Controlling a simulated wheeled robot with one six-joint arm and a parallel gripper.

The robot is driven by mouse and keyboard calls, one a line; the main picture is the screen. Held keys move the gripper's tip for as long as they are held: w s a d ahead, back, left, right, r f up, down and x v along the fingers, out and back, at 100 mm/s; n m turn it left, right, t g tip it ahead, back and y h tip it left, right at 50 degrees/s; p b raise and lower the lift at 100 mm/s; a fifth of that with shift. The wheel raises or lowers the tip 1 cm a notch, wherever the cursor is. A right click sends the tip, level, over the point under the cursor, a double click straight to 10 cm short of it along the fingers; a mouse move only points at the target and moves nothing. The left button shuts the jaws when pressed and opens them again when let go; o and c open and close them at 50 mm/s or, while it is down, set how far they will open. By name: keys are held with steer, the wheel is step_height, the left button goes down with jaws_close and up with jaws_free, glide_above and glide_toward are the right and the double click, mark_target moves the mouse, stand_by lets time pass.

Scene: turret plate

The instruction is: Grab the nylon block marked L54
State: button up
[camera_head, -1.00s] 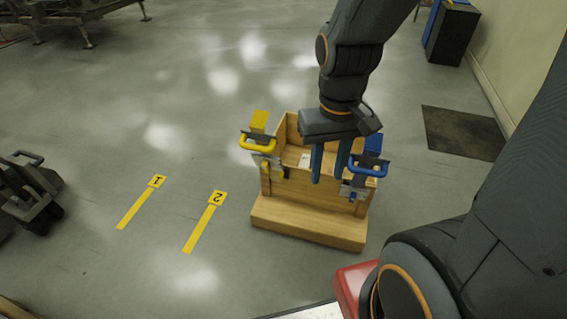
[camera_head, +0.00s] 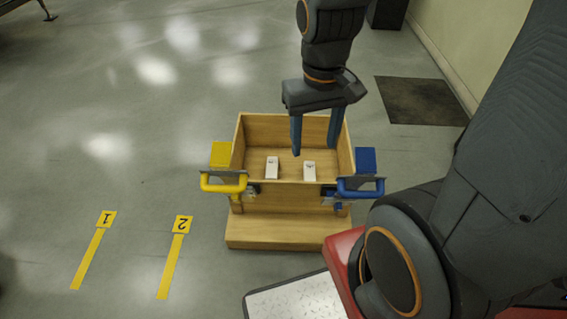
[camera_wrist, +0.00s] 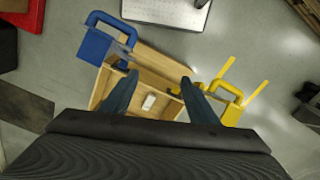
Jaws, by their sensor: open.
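Two small white blocks lie apart inside an open wooden box: a left block (camera_head: 272,168) and a right block (camera_head: 309,171). Each has a small dark mark on top, too small to read, so I cannot tell which is L54. My gripper (camera_head: 315,148) is open and empty, fingers pointing down over the box, appearing above and behind the right block. In the wrist view, one white block (camera_wrist: 149,102) shows between the two fingers of my gripper (camera_wrist: 160,78); the other is not clearly seen there.
The wooden box (camera_head: 283,200) has a yellow-handled clamp (camera_head: 223,183) on its left and a blue-handled clamp (camera_head: 360,187) on its right. A red object (camera_head: 343,255) and a speckled white panel (camera_head: 295,302) are in front. Floor strips 1 and 2 lie left on open floor.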

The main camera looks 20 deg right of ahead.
steer(key=shift+o, duration=1.4)
steer(key=w+d+f+n+h+b, duration=0.1)
steer(key=w+d+f+n+b, duration=0.3)
steer(key=w+f+b, duration=0.5)
steer(key=w+f+n, duration=0.2)
steer(key=w+f, duration=0.1)
steer(key=w, duration=0.1)
steer(key=shift+f+n+t+h, duration=0.3)
steer(key=shift+f+t, duration=0.05)
steer(key=shift+t, duration=0.05)
steer(key=n+t+b, duration=0.4)
steer(key=n+b, duration=2.1)
steer(key=b, duration=0.4)
glide_above(272, 167)
steer(key=s, duration=0.3)
steer(key=f, duration=4.9)
steer(key=shift+w+a+f, duration=0.1)
steer(key=shift+a+f, duration=0.15)
steer(key=shift+f, duration=0.05)
steer(key=shift+g, duration=0.3)
steer(key=shift+a+b+x, duration=0.15)
steer(key=shift+b+x, duration=0.95)
steer(key=shift+x, duration=0.9)
steer(key=shift+a+b+x, duration=0.2)
steer(key=shift+b+x, duration=0.9)
steer(key=shift+x, duration=0.9)
steer(key=shift+w+r, duration=0.1)
steer(key=c, duration=1.6)
steer(key=shift+o, duration=0.2)
